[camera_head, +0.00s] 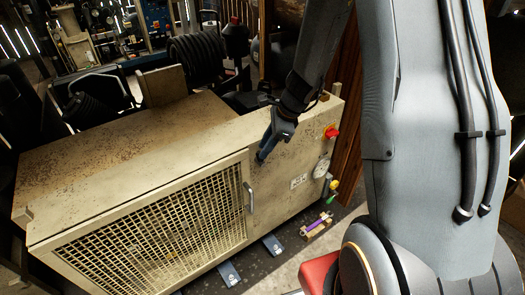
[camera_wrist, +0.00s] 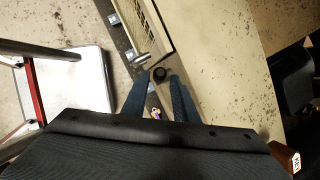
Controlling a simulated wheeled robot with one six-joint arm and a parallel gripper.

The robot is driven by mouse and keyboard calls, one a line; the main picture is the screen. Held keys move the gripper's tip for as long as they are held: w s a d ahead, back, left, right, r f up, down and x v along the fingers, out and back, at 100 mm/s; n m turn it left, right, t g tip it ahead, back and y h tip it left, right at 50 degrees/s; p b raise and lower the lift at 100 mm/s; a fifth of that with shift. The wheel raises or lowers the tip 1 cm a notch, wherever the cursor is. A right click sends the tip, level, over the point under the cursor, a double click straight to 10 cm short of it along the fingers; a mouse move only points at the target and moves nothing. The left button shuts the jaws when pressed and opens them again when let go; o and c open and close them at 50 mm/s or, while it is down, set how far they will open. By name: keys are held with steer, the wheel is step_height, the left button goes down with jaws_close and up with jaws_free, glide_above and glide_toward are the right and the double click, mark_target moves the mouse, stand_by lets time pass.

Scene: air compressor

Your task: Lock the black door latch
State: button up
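The black door latch (camera_wrist: 159,74) shows in the wrist view as a small dark round knob on the beige panel, beside the door's edge. My gripper (camera_wrist: 160,84) is open, with one finger on each side of the latch near the tips. A narrow gap seems to show on both sides; I cannot tell whether the fingers touch it. In the head view my gripper (camera_head: 262,158) points down at the compressor's front, just right of the mesh door (camera_head: 160,232), and hides the latch. The door looks shut. Its grey handle (camera_head: 249,197) is lower left of my gripper.
The beige compressor cabinet (camera_head: 120,150) fills the left and middle. A red knob (camera_head: 332,132), a round gauge (camera_head: 321,168) and a yellow-green valve (camera_head: 333,185) sit to the right. A purple and yellow item (camera_head: 317,225) lies on the floor in front.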

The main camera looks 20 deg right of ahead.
mark_target(257, 155)
steer(key=shift+x, duration=1.5)
jaws_close()
steer(key=shift+s+a+f+h+b, duration=0.15)
steer(key=shift+a+h+b, duration=0.2)
steer(key=shift+a+h, duration=0.2)
steer(key=shift+s+a+n+t+h+b, duration=0.2)
steer(key=shift+a+n+t+h+b, duration=0.15)
steer(key=shift+h, duration=0.5)
